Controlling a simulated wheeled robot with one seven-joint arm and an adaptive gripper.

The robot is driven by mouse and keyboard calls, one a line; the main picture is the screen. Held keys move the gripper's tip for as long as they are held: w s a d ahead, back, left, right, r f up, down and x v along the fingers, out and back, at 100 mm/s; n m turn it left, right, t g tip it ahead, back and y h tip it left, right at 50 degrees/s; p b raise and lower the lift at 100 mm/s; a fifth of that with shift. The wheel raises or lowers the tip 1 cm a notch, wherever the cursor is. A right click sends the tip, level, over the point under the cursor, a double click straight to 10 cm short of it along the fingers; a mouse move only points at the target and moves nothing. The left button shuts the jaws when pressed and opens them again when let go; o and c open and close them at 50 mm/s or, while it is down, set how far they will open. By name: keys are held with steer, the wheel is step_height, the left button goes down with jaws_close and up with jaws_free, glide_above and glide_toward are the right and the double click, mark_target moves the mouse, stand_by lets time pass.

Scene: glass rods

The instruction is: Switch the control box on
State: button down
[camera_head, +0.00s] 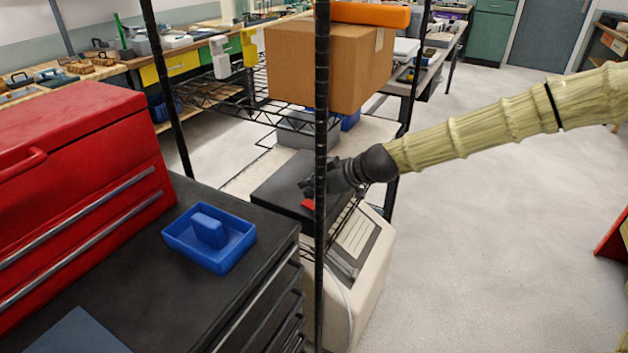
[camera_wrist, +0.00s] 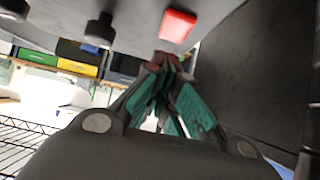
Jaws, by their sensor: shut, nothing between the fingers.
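The control box (camera_head: 282,184) is a dark, flat-topped box on the wire rack in the head view, partly hidden by a rack post and my gripper. A small red patch (camera_head: 308,204) shows on it beside the post. In the wrist view its grey panel (camera_wrist: 138,22) crosses the top, with a raised red switch (camera_wrist: 177,25) and black knobs (camera_wrist: 100,30) to its left. My gripper (camera_wrist: 165,62) is shut and empty, its fingertips close below the red switch in the picture. I cannot tell whether they touch it. In the head view my gripper (camera_head: 318,184) is at the box, partly behind the post.
The black rack post (camera_head: 321,100) stands in front of my gripper. A cardboard box (camera_head: 330,62) sits on the shelf above. A beige machine (camera_head: 372,270) stands below. A red toolbox (camera_head: 80,180) and blue tray (camera_head: 210,238) are at left.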

steer(key=shift+w+a+f, duration=0.1)
steer(key=shift+f, duration=0.7)
steer(key=shift+a+p, duration=0.15)
steer(key=shift+p, duration=0.5)
steer(key=shift+a+f+h, duration=0.1)
steer(key=shift+f+h, duration=0.15)
steer(key=shift+h, duration=0.05)
steer(key=shift+d, duration=0.25)
steer(key=shift+s+d, duration=0.4)
steer(key=shift+d, duration=0.1)
steer(key=shift+r, duration=0.1)
steer(key=r, duration=0.1)
steer(key=r+p, duration=0.2)
steer(key=r, duration=0.1)
steer(key=shift+w+a, duration=0.15)
steer(key=shift+a, duration=0.1)
steer(key=s+d+r, duration=0.3)
steer(key=d+r, duration=0.2)
steer(key=r, duration=0.3)
steer(key=shift+s, duration=0.15)
